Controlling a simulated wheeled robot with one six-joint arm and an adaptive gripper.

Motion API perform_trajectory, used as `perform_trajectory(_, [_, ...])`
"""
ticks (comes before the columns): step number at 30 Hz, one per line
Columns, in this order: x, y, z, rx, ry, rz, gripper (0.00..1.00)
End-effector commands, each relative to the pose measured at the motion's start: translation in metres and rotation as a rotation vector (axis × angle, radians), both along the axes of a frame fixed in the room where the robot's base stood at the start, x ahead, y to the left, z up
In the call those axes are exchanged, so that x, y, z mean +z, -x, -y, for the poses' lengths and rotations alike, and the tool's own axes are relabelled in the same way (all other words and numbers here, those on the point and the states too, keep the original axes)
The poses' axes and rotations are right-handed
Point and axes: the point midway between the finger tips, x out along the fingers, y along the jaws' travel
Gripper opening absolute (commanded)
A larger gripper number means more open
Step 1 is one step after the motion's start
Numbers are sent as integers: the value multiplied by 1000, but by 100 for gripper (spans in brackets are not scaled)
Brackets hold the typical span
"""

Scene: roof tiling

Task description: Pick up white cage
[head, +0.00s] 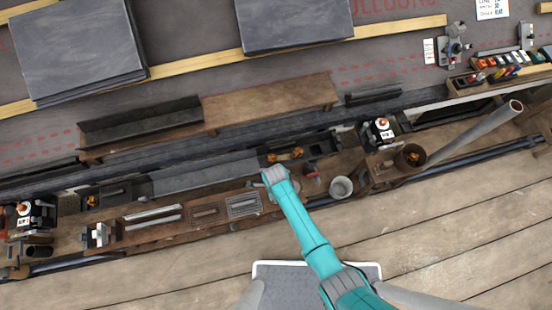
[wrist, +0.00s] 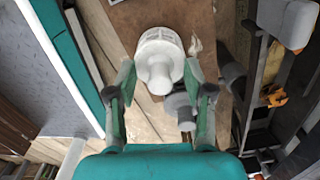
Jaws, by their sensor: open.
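The white cage (wrist: 160,52) is in the wrist view, a round white piece with a slotted rim and a knob-like middle facing the camera. It rests over a brown wooden surface. My gripper (wrist: 160,74) is open, with one green finger on each side of the cage's near part. I cannot tell whether either finger touches it. In the head view my gripper (head: 274,174) is over the wooden rack in the middle, and I cannot make out the cage clearly there.
The long wooden rack (head: 205,214) holds several tools. A grey bucket (head: 341,188) stands right of my gripper. A grey pipe (head: 475,133) leans at the right. Dark slate stacks (head: 78,50) lie at the upper left. The plank floor (head: 180,272) in front is largely clear.

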Motion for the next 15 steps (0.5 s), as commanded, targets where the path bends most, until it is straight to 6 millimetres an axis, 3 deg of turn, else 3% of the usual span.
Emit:
perform_trajectory(8, [-3, 0, 0, 0, 0, 0, 52])
perform_trajectory(15, [-3, 0, 0, 0, 0, 0, 0])
